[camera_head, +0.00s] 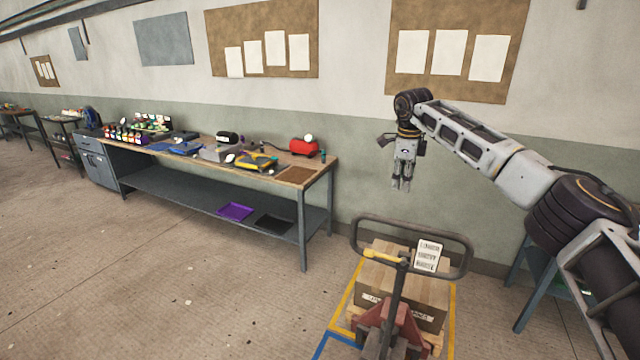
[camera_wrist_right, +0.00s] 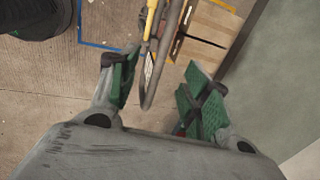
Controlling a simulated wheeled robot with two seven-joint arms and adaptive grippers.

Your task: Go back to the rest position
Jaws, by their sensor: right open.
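My right gripper (camera_head: 402,182) hangs pointing down at the end of my raised right arm, in front of the wall and above a pallet truck. In the right wrist view my right gripper (camera_wrist_right: 158,97) shows its two green finger pads apart, with nothing between them but the view of the floor and truck handle below. My left gripper is not in the head view.
A pallet truck (camera_head: 398,290) with cardboard boxes (camera_head: 425,291) stands below my right gripper. A long workbench (camera_head: 298,174) with tools lies to the left along the wall. Another bench leg (camera_head: 535,295) shows at the right. The floor at front left is clear.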

